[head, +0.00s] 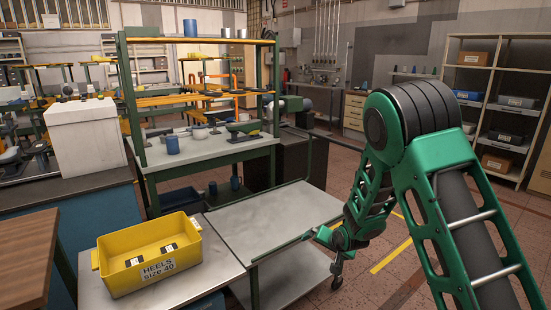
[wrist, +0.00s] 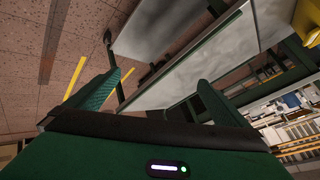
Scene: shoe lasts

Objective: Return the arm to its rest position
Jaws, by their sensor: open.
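My green arm (head: 408,150) reaches in from the right of the head view and bends down toward the grey cart. My gripper (head: 318,236) is at its end, by the right edge of the cart top (head: 275,212). In the wrist view my gripper (wrist: 158,80) shows two green fingers spread apart with nothing between them. The wrist picture is strongly tilted, with the grey cart top (wrist: 165,25) beyond the fingers.
A yellow bin (head: 140,278) labelled "HEELS size 40" stands on a grey surface at the lower left, with small dark-and-white pieces inside. A green-framed workbench (head: 215,150) stands behind the cart. Shelves (head: 500,55) stand at the right. Open floor (head: 380,262) lies right of the cart.

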